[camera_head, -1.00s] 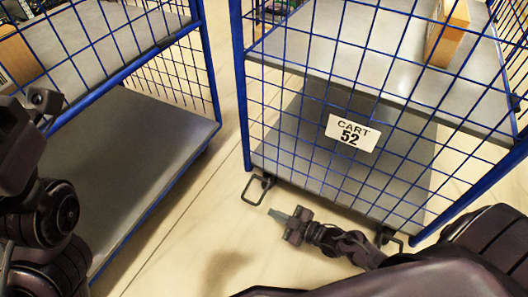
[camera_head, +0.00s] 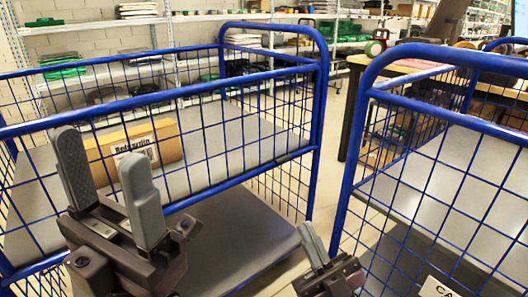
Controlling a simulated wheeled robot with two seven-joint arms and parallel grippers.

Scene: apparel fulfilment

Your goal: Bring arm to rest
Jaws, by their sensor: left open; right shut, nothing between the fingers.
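My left gripper (camera_head: 112,190) is raised at the lower left, in front of the left blue cart (camera_head: 180,93). Its two grey fingers point up and stand apart, with nothing between them. My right gripper (camera_head: 314,243) is at the bottom centre, near the gap between the two carts. Its fingers are together and hold nothing. Most of both arms is below the picture edge.
A cardboard box (camera_head: 133,150) with a label lies on the left cart's upper shelf, behind my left gripper. The right blue cart (camera_head: 447,106) fills the right side. A table (camera_head: 408,68) and stocked shelving (camera_head: 190,18) stand behind. A floor gap lies between the carts.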

